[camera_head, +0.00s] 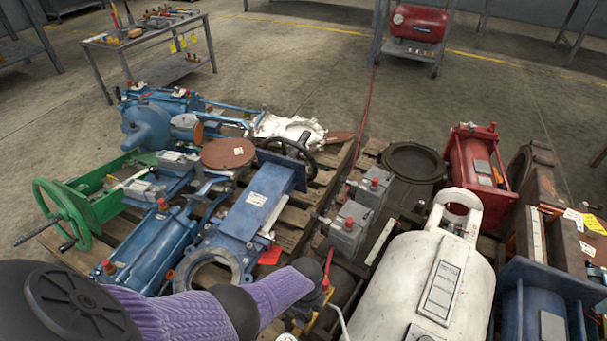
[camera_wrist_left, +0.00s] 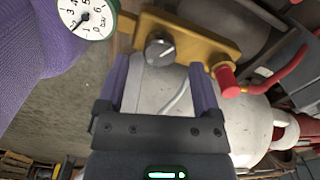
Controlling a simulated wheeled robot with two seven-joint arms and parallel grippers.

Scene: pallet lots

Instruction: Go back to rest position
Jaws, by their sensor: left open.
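My left arm in its purple sleeve (camera_head: 265,293) enters from the lower left in the head view and reaches to the bottom middle, above the pallet gap. Its gripper is hard to make out there. In the left wrist view my left gripper (camera_wrist_left: 162,88) is open, its two purple-grey fingers spread apart. A round pressure gauge (camera_wrist_left: 88,17) is at upper left. I cannot tell whether the fingers touch anything. My right gripper is out of view.
A white tank (camera_head: 430,285) stands close right of my left arm. Blue valves (camera_head: 250,215) and a green valve frame (camera_head: 105,195) crowd the left pallet. Red and dark parts (camera_head: 475,160) fill the right. Floor (camera_head: 290,60) is clear beyond, before a red compressor tank (camera_head: 418,22).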

